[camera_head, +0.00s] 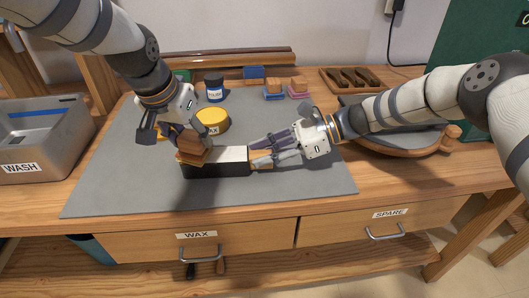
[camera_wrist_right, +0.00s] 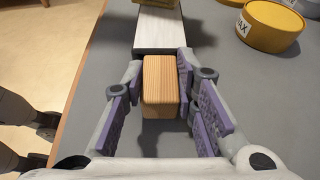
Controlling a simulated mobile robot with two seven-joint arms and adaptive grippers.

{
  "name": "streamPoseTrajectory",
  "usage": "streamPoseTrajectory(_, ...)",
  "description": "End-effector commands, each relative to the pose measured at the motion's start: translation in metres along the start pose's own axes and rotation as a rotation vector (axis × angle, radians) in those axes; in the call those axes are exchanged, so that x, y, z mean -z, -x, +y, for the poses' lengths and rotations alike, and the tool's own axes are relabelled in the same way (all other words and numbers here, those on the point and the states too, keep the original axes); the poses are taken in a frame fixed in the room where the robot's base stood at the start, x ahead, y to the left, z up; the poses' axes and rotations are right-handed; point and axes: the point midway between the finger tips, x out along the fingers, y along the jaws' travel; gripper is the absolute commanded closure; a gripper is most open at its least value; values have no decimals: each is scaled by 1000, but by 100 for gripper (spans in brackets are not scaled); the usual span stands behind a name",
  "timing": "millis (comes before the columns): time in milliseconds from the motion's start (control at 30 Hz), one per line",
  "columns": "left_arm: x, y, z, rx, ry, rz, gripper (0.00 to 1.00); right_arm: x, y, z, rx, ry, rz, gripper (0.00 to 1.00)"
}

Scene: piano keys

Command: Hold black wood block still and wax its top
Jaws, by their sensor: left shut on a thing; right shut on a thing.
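The long block (camera_head: 217,170) has black sides and a pale whitish top, and lies flat on the grey mat. Its pale top also shows in the right wrist view (camera_wrist_right: 159,30). My right gripper (camera_head: 262,155) is shut on a light wood piece (camera_wrist_right: 160,85) at the block's right end; I cannot tell whether the two are joined. My left gripper (camera_head: 184,138) is shut on a brown wood applicator (camera_head: 193,148) with a yellowish underside, at the left end of the pale top. The fingers partly hide it. The yellow wax tin (camera_head: 212,121) stands just behind the block.
The grey mat (camera_head: 110,180) has free room at left and front. A dark jar (camera_head: 214,88) and small blue and pink-based blocks (camera_head: 299,88) stand behind. A metal WASH bin (camera_head: 45,140) is at left, a wooden tray (camera_head: 362,79) at back right. A round board lies under my right arm.

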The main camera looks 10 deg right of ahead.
Motion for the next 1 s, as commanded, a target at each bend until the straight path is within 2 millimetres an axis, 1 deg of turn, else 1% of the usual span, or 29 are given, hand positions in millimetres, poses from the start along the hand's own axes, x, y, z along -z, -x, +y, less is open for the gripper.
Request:
streamPoseTrajectory(33, 0, -3, 5, -2, -2, -5, 96, 3, -1, 0, -2, -4, 3, 100)
streamPoseTrajectory(133, 3, -3, 13, -1, -2, -5, 96, 3, -1, 0, -2, -4, 3, 100)
streamPoseTrajectory(433, 5, 0, 14, -1, 0, -2, 96, 3, -1, 0, -1, -4, 3, 100)
streamPoseTrajectory(900, 29, 55, 14, -1, 1, 1, 96, 3, -1, 0, -1, -4, 4, 100)
streamPoseTrajectory(1000, 31, 61, 14, -1, 1, -1, 96, 3, -1, 0, -1, -3, 3, 100)
